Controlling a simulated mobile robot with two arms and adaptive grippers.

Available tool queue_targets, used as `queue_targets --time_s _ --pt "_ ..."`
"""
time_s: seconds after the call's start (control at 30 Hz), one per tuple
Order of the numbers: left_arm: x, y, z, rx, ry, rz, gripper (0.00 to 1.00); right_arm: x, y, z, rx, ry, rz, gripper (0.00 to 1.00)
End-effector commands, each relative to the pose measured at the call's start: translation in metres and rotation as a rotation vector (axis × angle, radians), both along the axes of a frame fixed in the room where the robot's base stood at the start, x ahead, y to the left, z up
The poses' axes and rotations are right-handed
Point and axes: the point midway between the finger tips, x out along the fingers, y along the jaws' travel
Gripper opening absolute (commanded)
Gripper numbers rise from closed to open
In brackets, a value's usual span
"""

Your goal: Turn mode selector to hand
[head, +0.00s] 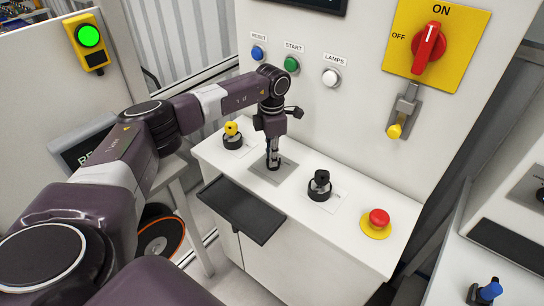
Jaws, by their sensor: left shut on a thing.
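My left gripper (273,160) comes down from above onto the middle of the white console ledge. Its fingers are shut on a small dark knob that stands on a grey square plate (287,171); I take this for the mode selector. The fingers hide most of the knob, so its pointing direction and any position marks cannot be read. My right gripper is not in view.
On the ledge, a yellow-topped switch (232,130) stands left, a black knob (320,186) right, and a red mushroom button (378,218) further right. A black tray (242,208) juts out in front. A red rotary switch (429,47) is on the upright panel.

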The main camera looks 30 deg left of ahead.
Motion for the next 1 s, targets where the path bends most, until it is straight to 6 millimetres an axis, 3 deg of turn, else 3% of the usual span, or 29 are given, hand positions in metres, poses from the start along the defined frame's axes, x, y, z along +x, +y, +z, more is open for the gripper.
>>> queue_targets --time_s 0.37,1.0 --pt "0.0004 -0.0006 0.0004 -0.001 -0.003 0.137 0.00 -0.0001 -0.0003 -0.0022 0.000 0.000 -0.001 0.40" --pt "0.0004 -0.0030 0.0017 -0.001 -0.004 0.724 0.00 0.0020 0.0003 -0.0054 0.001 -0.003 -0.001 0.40"
